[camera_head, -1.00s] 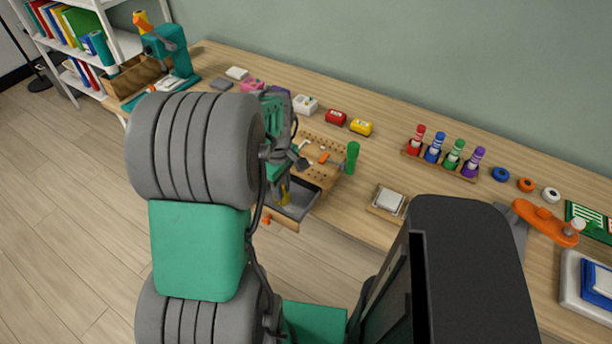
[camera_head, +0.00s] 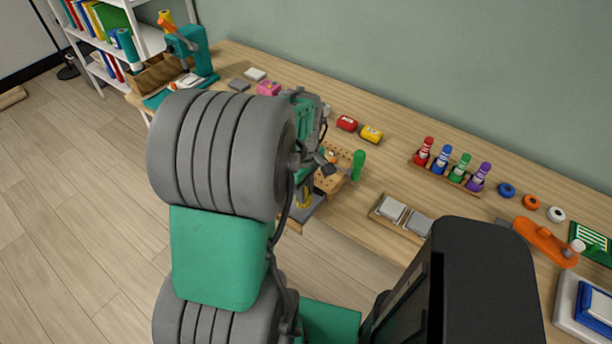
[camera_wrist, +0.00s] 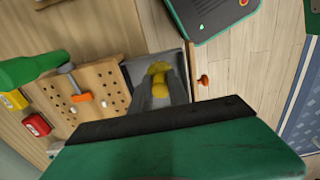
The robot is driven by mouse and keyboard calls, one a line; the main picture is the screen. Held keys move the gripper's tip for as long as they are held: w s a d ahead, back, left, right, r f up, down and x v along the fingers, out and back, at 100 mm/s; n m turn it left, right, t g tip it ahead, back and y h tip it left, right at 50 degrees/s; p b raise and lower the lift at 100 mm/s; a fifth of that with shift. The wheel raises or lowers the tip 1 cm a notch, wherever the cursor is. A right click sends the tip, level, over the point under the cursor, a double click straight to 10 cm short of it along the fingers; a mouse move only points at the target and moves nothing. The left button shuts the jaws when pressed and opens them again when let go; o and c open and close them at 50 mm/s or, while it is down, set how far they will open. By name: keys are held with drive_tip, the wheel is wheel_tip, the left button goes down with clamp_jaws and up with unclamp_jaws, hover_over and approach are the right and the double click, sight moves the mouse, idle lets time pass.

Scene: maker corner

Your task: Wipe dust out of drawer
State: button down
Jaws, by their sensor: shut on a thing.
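The drawer is pulled out under the bench. Its grey inside (camera_head: 316,208) shows in the head view, partly hidden by my arm. In the wrist view I see the grey drawer (camera_wrist: 134,63), its wooden front and an orange knob (camera_wrist: 204,80). My gripper (camera_wrist: 160,78) is shut on a yellow thing (camera_wrist: 159,69), perhaps a cloth or sponge, over or inside the drawer. The yellow thing also shows in the head view (camera_head: 305,196). Whether it touches the drawer floor I cannot tell. I make out no dust; much of the drawer is hidden.
A wooden pegboard block (camera_wrist: 98,88) with a green-handled tool (camera_head: 358,165) stands beside the drawer on the bench. A tray with grey blocks (camera_head: 392,209) lies to the right. A rack of coloured bottles (camera_head: 440,166) is farther back. Open floor (camera_head: 80,220) lies left.

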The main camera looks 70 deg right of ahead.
drive_tip(key=shift+r+p, duration=1.25)
drive_tip(key=shift+r, duration=0.65)
